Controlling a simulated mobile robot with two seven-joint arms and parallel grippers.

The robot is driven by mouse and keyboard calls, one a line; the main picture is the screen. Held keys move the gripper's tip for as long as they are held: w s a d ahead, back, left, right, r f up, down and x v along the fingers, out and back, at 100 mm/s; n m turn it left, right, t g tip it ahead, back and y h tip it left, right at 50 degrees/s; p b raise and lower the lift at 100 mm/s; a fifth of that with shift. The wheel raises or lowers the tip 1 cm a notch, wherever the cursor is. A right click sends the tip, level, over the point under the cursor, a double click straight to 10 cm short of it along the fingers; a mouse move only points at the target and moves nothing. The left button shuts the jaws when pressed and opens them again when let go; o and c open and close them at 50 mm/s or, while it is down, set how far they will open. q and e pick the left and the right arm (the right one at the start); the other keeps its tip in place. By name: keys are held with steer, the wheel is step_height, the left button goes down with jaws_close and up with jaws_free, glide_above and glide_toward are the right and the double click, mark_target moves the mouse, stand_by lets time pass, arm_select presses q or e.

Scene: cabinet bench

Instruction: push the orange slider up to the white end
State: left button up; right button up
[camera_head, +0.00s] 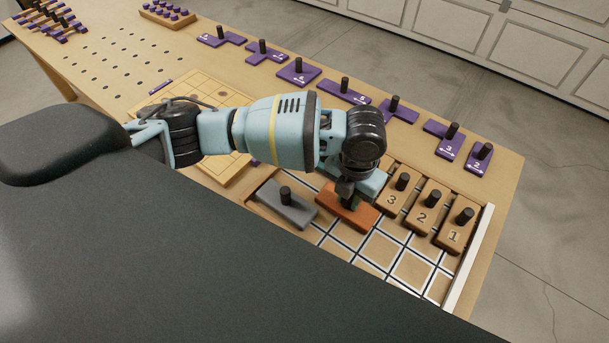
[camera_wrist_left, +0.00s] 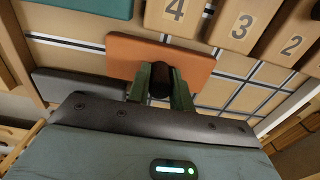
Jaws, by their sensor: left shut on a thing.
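The orange slider (camera_head: 345,208) lies in the gridded tray between a grey block and the numbered wooden blocks. My left gripper (camera_head: 347,193) is over it and shut on its dark knob. In the left wrist view the orange slider (camera_wrist_left: 196,58) lies across the grid, with the fingers (camera_wrist_left: 161,82) on both sides of the knob. The white end (camera_head: 468,258) is a white strip along the tray's right edge. Bare grid squares lie between the slider and the strip, along the near side. My right gripper is not in view.
Wooden blocks 3 (camera_head: 398,194), 2 (camera_head: 427,207) and 1 (camera_head: 456,226) stand along the tray's far side. A grey block (camera_head: 287,206) is left of the slider. A teal block (camera_wrist_left: 85,8) and block 4 (camera_wrist_left: 175,10) lie beyond it. Purple pieces (camera_head: 298,72) line the bench's back.

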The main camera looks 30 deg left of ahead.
mark_target(366, 216)
arm_select(q)
steer(key=shift+s+d, duration=0.2)
steer(key=shift+d, duration=1)
steer(key=shift+s+d, duration=0.15)
steer(key=shift+d, duration=1)
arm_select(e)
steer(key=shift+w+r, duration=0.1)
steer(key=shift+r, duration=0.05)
arm_select(q)
steer(key=shift+s+d, duration=0.2)
steer(key=shift+d, duration=1.15)
steer(key=shift+s+d, duration=0.15)
steer(key=shift+d, duration=1.15)
steer(key=shift+s+d, duration=0.2)
steer(key=shift+d, duration=1.1)
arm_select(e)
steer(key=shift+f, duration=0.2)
arm_select(q)
steer(key=shift+d, duration=0.15)
steer(key=shift+s+d+b, duration=0.2)
steer(key=shift+d+b, duration=0.05)
steer(key=shift+d, duration=1.2)
steer(key=shift+s+d+b, duration=0.2)
steer(key=shift+d, duration=1.2)
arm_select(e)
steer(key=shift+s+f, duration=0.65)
